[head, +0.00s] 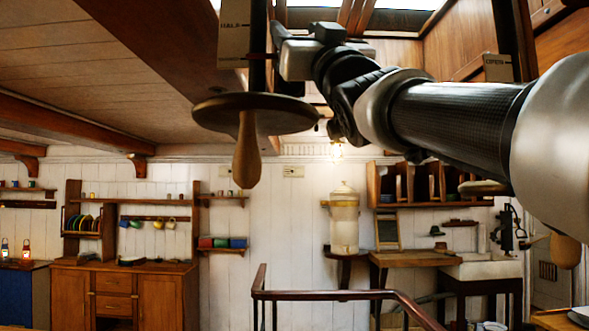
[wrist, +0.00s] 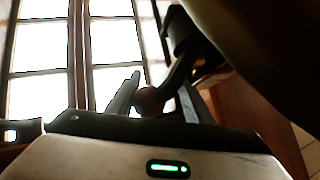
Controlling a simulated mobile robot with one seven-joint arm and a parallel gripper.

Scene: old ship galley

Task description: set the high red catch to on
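My gripper (head: 274,62) is raised high beside a dark upright post at the top of the head view. In the wrist view, a dull red-brown round knob (wrist: 150,100) on a dark curved lever sits between my two fingers (wrist: 158,98). The knob is close to the left finger, and a gap seems to show before the right one. The fingers stand apart. In the head view only a thin reddish bar (head: 261,56) shows by the post. The rest of the catch is hidden or too small to tell, and its setting cannot be read.
A round wooden disc (head: 215,112) with a hanging wooden handle (head: 246,155) is just below my gripper. A lettered card (head: 233,35) hangs left of the post, another (head: 498,68) at right. A ceiling beam (head: 160,50) runs at left. A handrail (head: 340,295) stands below.

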